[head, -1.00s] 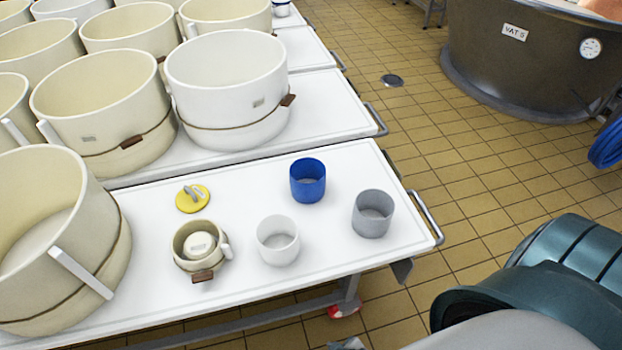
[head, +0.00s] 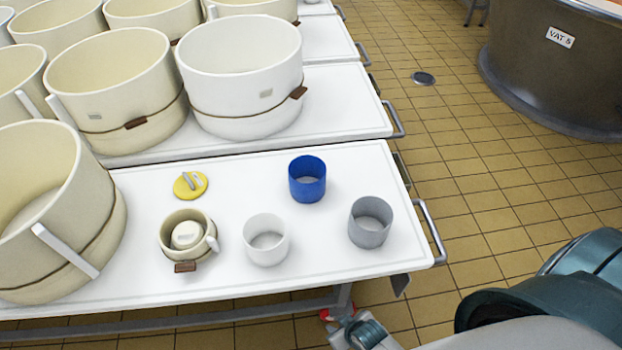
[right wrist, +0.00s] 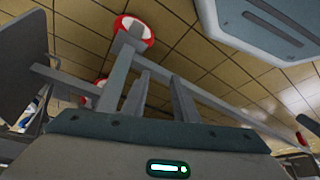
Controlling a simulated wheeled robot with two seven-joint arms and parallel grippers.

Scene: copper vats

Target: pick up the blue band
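The blue band (head: 307,190) is a short, open-topped blue ring. It stands upright on the white table in the head view, towards the back right. My right gripper (head: 350,331) shows only in part at the bottom edge of the head view, below the table's front edge and apart from the band. In the right wrist view, the right gripper (right wrist: 160,85) has its two fingers apart with nothing held between them. The blue band is not seen in the right wrist view. My left gripper is not in view.
Tiled floor lies right.

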